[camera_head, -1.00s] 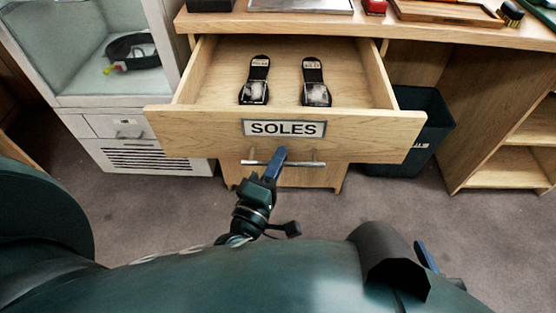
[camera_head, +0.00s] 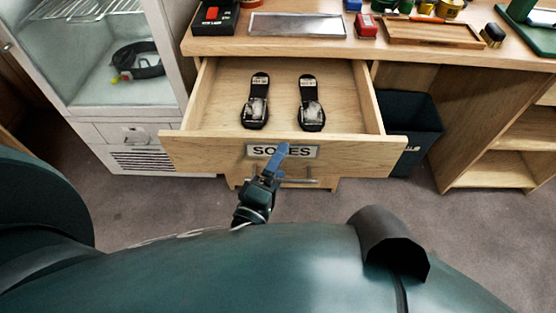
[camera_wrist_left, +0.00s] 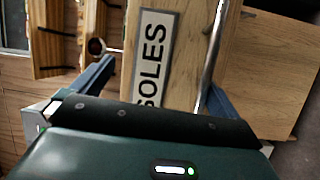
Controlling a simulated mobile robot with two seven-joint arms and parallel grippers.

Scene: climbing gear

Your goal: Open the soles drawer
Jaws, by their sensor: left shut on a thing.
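The soles drawer (camera_head: 215,151) is pulled out from the wooden counter, its inside plainly visible. A white SOLES label (camera_head: 306,152) is on its front, partly covered by my gripper. The metal bar handle (camera_head: 302,181) runs below the label. My left gripper (camera_head: 280,155) is at the drawer front, shut on the handle, its blue finger overlapping the label. In the left wrist view, the label (camera_wrist_left: 155,50) shows between the blue fingers and the handle bar (camera_wrist_left: 213,55) runs by the right finger. Two black soles (camera_head: 257,100) (camera_head: 311,100) lie inside the drawer. My right gripper is out of view.
A dark bin (camera_head: 415,125) stands right of the drawer, beside open wooden shelves (camera_head: 500,160). A white cabinet (camera_head: 140,135) stands at left. The counter top (camera_head: 225,45) holds a grey tray, a wooden tray and small containers. Carpet in front is clear.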

